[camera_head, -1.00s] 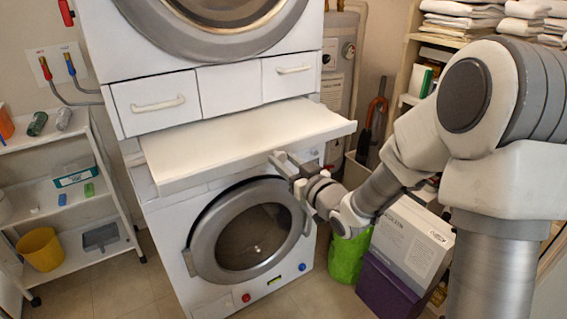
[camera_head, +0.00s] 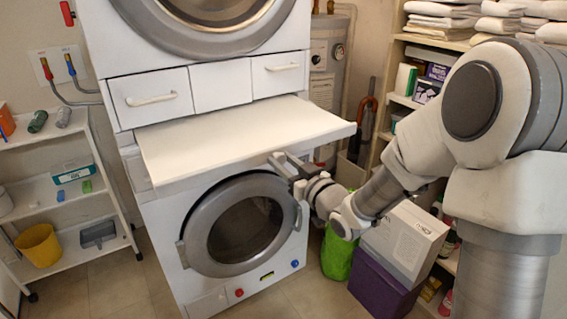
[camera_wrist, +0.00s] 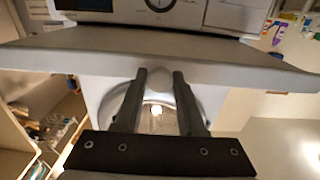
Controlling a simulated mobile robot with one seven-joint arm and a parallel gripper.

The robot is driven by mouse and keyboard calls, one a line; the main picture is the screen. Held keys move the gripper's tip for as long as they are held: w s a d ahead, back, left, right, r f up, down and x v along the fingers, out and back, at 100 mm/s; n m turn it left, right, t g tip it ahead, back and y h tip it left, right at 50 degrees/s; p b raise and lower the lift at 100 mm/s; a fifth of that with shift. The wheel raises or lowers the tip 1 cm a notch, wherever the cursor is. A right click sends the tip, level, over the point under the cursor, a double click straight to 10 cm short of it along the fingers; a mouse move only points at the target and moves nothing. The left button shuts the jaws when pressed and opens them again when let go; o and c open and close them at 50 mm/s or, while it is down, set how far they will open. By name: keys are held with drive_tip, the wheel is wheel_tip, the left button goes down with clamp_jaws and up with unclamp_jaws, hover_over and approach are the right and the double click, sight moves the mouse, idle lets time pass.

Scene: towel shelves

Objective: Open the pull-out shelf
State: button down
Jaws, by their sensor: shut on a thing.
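The pull-out shelf (camera_head: 235,136) is a flat white board sticking out between the two stacked machines, below the drawers. The exact grip spot is hidden under the board.
The washer door (camera_head: 240,225) is below the shelf. A white rack (camera_head: 75,190) stands left. Floor shows at lower left.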

drive_tip(key=c, duration=0.5)
unclamp_jaws()
drive_tip(key=shift+s+d, duration=0.1)
drive_tip(key=shift+s, duration=0.05)
